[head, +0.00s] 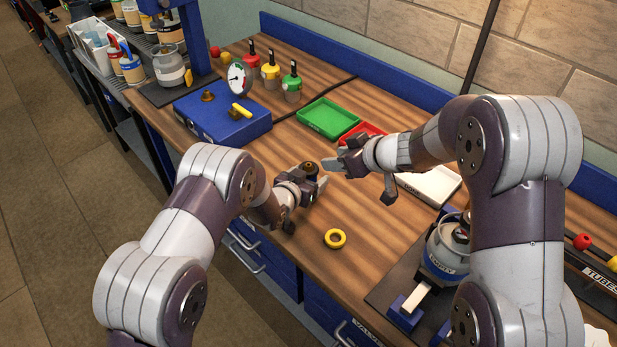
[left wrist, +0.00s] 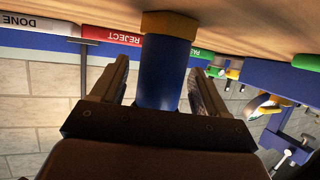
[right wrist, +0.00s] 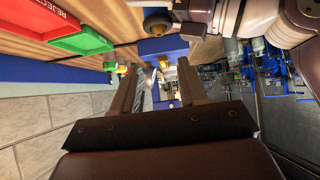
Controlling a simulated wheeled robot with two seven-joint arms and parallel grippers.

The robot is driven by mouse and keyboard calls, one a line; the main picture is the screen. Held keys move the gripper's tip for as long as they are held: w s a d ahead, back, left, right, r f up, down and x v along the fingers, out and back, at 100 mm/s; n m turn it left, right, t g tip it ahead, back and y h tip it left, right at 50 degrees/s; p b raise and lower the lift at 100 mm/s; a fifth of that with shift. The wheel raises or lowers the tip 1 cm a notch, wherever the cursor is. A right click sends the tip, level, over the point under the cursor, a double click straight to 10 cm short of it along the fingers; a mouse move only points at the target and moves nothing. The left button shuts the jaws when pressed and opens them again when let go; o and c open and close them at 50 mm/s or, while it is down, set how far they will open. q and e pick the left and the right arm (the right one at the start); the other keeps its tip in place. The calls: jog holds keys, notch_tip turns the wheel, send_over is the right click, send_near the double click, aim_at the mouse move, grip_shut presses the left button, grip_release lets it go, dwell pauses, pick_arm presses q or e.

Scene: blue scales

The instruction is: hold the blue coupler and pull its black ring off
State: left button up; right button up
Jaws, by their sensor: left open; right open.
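The blue coupler (left wrist: 165,72) stands upright on the bench, with a brass hexagonal part at its bench end. In the left wrist view it lies between the two fingers of my open left gripper (left wrist: 160,90), with gaps on both sides. In the head view its dark top (head: 310,168) shows just beyond my left gripper (head: 311,184). The black ring appears as a dark round top (right wrist: 157,20) in the right wrist view, small and partly unclear. My right gripper (head: 333,172) is open and empty, just right of the coupler, pointing at it.
A green tray (head: 328,118), a red tray (head: 362,132) and a white tray (head: 440,185) lie behind and right. A blue box with a gauge (head: 222,115) stands left. A grey canister (head: 447,250) stands right.

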pick_arm(q)
jog(key=shift+s, duration=0.1)
jog(key=c, duration=1.2)
pick_arm(e)
jog(key=shift+o, duration=2.6)
jog(key=w+r+m+t+h, duration=0.2)
jog(key=w+m+h, duration=0.1)
jog(key=w, duration=0.3)
jog(key=shift+w+d+m+h, duration=0.15)
jog(key=shift+w+m+h, duration=0.25)
jog(key=m+g+h, duration=0.5)
jog(key=m, duration=0.4)
send_near(311, 165)
jog(key=x, duration=0.9)
pick_arm(q)
jog(key=shift+a, duration=0.1)
pick_arm(e)
jog(key=c, duration=0.9)
pick_arm(q)
jog(key=shift+o, duration=0.2)
jog(key=shift+f, duration=0.1)
pick_arm(e)
jog(key=shift+r, duration=0.7)
pick_arm(q)
jog(key=shift+c, duration=0.3)
pick_arm(e)
jog(key=shift+r, duration=1.8)
pick_arm(q)
jog(key=o, duration=1.3)
